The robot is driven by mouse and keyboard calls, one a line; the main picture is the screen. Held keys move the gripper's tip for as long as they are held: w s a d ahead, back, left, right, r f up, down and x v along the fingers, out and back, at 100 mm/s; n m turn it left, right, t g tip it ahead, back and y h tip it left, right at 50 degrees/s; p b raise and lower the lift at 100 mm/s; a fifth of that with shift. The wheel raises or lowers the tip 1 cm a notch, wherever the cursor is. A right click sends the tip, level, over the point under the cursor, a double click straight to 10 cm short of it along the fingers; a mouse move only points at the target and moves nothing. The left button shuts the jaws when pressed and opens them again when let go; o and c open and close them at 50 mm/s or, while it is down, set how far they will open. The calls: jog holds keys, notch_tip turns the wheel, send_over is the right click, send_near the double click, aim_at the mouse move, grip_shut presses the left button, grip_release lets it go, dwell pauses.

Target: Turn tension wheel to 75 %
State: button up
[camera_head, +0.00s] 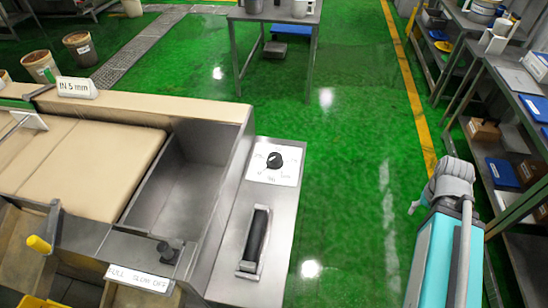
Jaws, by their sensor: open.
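The tension wheel (274,159) is a small black knob on a white dial plate (289,177) at the upper end of the machine's right-hand steel panel. Scale marks and small print surround the knob, but the figures are too small to read surely. I cannot tell its exact setting. My gripper (413,208) shows only as a small dark tip beside my grey arm joint, right of the machine and over the green floor. The rest of it is hidden. It is well apart from the wheel, and nothing shows in it.
A black handle (255,239) sits in a slot below the dial. A dark switch (168,251) stands above a FULL/SLOW/OFF label. A steel table (276,14) stands at the back and shelving (500,62) at the right. Green floor between machine and shelves is clear.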

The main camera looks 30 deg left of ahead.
jog(key=shift+d, duration=0.1)
jog(key=shift+o, duration=0.6)
jog(key=o, duration=0.4)
jog(key=shift+w, duration=0.15)
jog(key=shift+o, duration=0.4)
jog(key=shift+w+a+n, duration=0.3)
jog(key=shift+a+n, duration=0.1)
jog(key=w+a+r+n+p, duration=0.1)
jog(key=w+a+n, duration=0.4)
jog(key=a+n, duration=0.55)
jog(key=w+a+n, duration=0.5)
jog(key=a+n, duration=0.2)
jog(key=a, duration=0.7)
jog(key=s+a+r+n+p, duration=0.1)
jog(key=s+a+n, duration=0.2)
jog(key=a+n, duration=1.3)
jog(key=a, duration=1)
